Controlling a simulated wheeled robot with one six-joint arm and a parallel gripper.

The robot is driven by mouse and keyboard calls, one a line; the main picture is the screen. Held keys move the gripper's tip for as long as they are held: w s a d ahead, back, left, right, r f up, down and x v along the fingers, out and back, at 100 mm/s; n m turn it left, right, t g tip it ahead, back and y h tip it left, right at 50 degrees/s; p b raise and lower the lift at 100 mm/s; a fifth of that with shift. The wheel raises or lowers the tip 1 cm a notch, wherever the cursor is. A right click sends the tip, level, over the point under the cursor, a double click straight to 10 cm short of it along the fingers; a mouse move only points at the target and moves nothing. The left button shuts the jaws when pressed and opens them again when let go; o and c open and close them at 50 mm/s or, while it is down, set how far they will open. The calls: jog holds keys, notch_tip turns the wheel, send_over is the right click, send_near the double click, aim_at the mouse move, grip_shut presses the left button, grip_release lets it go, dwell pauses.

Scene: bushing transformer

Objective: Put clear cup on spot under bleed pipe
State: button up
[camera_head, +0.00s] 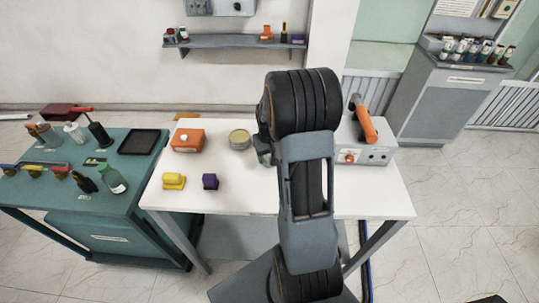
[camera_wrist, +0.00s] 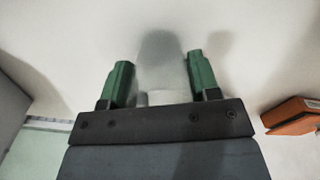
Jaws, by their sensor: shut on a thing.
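My gripper (camera_wrist: 160,82) shows in the wrist view with its two green fingers apart, shut on the clear cup (camera_wrist: 162,70). The cup is a faint, see-through shape between the fingers, over a white surface, with soft shadows beyond it. I cannot tell whether the cup touches the surface. In the head view my arm hides the cup and most of the gripper. I cannot make out the bleed pipe or the spot under it in either view.
A teal bench (camera_head: 105,205) with bottles and tools stands left. The table's front middle is clear.

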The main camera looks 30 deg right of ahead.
jog(key=shift+f, duration=0.2)
jog(key=o, duration=0.9)
jog(key=shift+r, duration=0.1)
